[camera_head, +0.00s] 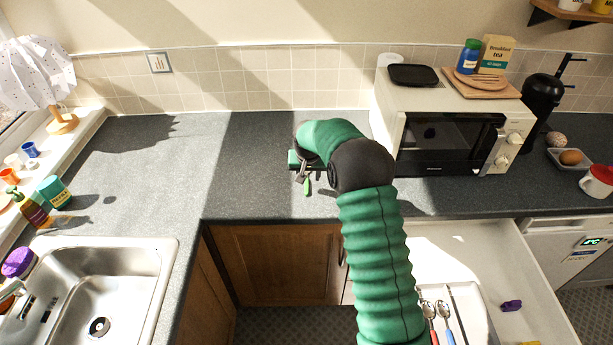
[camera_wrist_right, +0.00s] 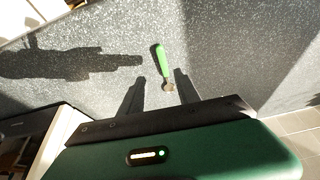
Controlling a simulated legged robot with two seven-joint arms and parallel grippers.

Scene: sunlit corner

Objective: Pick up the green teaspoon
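The green teaspoon (camera_head: 307,188) lies on the dark grey counter (camera_head: 255,180), left of the microwave. In the right wrist view its green handle (camera_wrist_right: 160,58) points away from my gripper, and its metal bowl end lies between the two fingers, nearer the right one. My right gripper (camera_head: 313,183) is at the teaspoon. In the right wrist view the gripper (camera_wrist_right: 159,78) is open, with a gap on both sides of the spoon. I cannot tell how high the fingertips are above the counter. My left gripper is not in view.
The white microwave (camera_head: 450,130) stands close right of my arm. The sink (camera_head: 95,290) is at the lower left. An open drawer (camera_head: 470,240) with cutlery is below the counter at the right. The counter left of my gripper is clear.

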